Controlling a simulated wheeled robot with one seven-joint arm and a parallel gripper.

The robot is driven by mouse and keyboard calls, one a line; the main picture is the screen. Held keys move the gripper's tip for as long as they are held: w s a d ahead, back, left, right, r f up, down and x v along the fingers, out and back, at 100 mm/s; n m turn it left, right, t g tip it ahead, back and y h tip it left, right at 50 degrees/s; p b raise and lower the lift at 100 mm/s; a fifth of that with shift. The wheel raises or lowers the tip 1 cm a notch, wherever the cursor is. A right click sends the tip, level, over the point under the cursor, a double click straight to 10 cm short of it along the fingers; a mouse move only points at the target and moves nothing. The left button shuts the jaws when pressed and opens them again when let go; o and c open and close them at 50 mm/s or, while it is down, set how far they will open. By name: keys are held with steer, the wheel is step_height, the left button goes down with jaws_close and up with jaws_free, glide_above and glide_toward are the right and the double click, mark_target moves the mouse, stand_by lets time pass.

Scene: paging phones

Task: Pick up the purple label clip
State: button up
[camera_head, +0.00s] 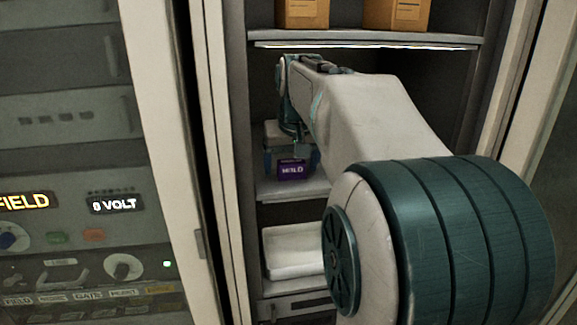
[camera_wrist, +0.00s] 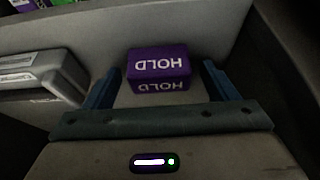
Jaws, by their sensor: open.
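The purple label clip (camera_head: 292,169) with white lettering sits on the middle shelf of the open cabinet in the head view. In the wrist view the purple label clip (camera_wrist: 158,68) reads HOLD upside down, on the pale shelf. My gripper (camera_wrist: 162,78) is open, its two blue fingers on either side of the clip, with visible gaps left and right. The clip is not gripped. In the head view my gripper (camera_head: 290,150) is at the clip, partly hidden by my arm.
A grey case (camera_wrist: 38,78) lies on the shelf left of the left finger in the wrist view. The upper shelf (camera_head: 365,38) holds two orange boxes (camera_head: 302,13). A white tray (camera_head: 292,250) stands below. A control panel (camera_head: 85,235) is at left. Cabinet walls and doorframe flank my arm.

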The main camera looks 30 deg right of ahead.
steer(key=c, duration=1.1)
steer(key=shift+o, duration=0.2)
steer(key=shift+r, duration=0.1)
